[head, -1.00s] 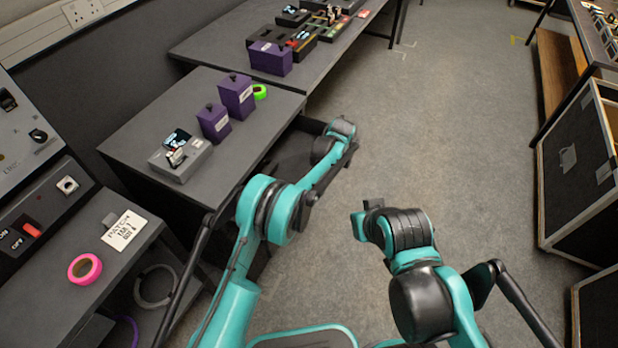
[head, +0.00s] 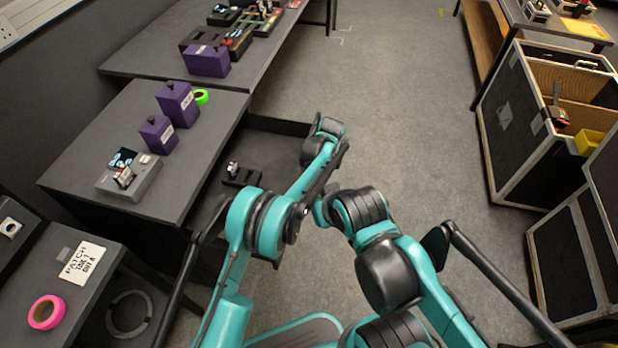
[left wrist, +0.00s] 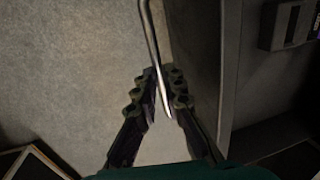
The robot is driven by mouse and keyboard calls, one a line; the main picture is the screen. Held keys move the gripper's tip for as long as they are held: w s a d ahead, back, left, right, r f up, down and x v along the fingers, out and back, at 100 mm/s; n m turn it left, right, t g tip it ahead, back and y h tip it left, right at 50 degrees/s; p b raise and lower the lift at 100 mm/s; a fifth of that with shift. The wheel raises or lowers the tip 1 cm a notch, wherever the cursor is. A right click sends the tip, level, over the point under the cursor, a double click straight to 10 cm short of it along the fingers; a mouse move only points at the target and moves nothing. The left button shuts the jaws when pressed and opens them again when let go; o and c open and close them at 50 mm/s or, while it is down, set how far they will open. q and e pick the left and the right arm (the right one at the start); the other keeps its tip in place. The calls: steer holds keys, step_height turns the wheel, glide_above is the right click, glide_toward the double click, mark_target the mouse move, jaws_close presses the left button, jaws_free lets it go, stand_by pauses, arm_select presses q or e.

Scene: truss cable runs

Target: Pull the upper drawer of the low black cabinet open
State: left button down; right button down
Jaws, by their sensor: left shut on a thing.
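The low black cabinet (head: 75,165) has a flat dark grey top at the left of the head view. Its upper drawer (head: 268,152) stands open to the right, with its dark inside showing. My left arm lies across the drawer's front end, and my left gripper's fingers are hidden there. In the left wrist view my left gripper (left wrist: 162,92) is shut on the thin metal bar handle (left wrist: 151,40). The drawer front (left wrist: 193,60) is beside it. My right arm's end (head: 322,210) is partly behind my left arm, and its fingers cannot be made out.
A small black holder (head: 241,176) lies in the drawer. An open black case (head: 522,130) is at the right. The grey floor between is clear.

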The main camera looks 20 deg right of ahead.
stand_by(0.3)
arm_select(q)
steer(key=c, duration=1.6)
jaws_free()
step_height(320, 180, up, 12)
steer(key=s+d, duration=0.1)
steer(key=d, duration=0.1)
steer(key=shift+s, duration=0.15)
steer(key=shift+f, duration=0.15)
steer(key=shift+a, duration=0.1)
